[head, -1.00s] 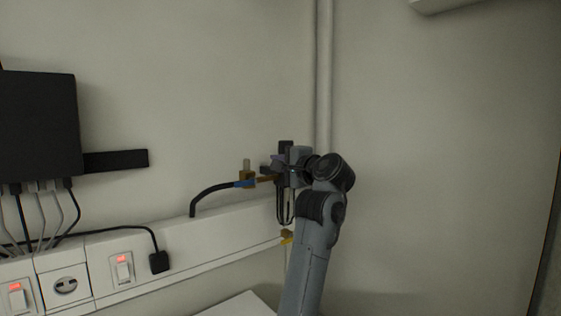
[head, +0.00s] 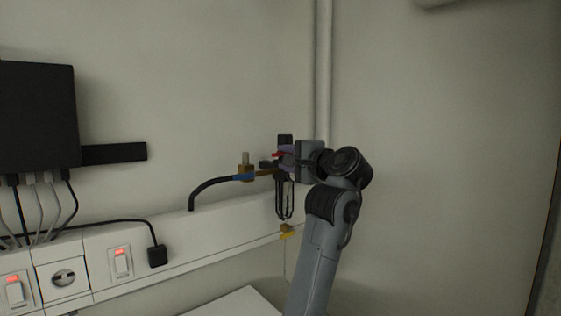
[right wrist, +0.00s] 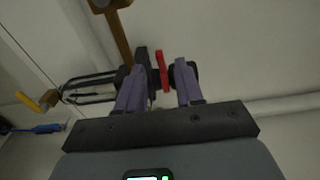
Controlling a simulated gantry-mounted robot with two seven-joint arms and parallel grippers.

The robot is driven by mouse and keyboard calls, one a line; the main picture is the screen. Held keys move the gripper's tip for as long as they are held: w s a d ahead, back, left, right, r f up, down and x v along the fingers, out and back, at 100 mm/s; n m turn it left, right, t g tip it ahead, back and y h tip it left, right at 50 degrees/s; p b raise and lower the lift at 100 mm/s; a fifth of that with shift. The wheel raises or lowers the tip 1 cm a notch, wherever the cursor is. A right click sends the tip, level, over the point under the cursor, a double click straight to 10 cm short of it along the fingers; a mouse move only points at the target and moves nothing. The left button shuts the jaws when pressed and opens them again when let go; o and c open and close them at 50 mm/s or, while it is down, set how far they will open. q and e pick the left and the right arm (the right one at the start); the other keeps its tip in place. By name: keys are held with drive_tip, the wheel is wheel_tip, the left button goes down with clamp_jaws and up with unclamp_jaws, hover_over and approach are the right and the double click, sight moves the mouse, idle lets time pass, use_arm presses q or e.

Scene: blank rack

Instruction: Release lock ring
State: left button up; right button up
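A red ring-like piece (right wrist: 162,70), which I take to be the lock ring, sits on a black fitting (right wrist: 140,68) on a brass pipe (right wrist: 119,40). In the head view the red piece (head: 276,155) shows just left of my right gripper (head: 286,160). In the right wrist view my right gripper (right wrist: 159,72) has its two purple fingers apart, one on each side of the red piece, with a gap visible towards the right finger. The finger tips partly cover the black fitting. My left gripper is in neither view.
A brass valve (head: 246,168) with a blue-ended black hose (head: 210,185) is left of the fitting. Black loops (head: 284,200) hang below it, above a yellow-brass piece (head: 287,232). White trunking (head: 220,225) runs along the wall; a pipe (head: 323,80) rises behind.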

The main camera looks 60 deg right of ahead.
drive_tip(key=b+v, duration=0.1)
drive_tip(key=v, duration=0.5)
drive_tip(key=shift+s+b, duration=0.3)
drive_tip(key=shift+s, duration=0.1)
drive_tip(key=shift+a, duration=0.15)
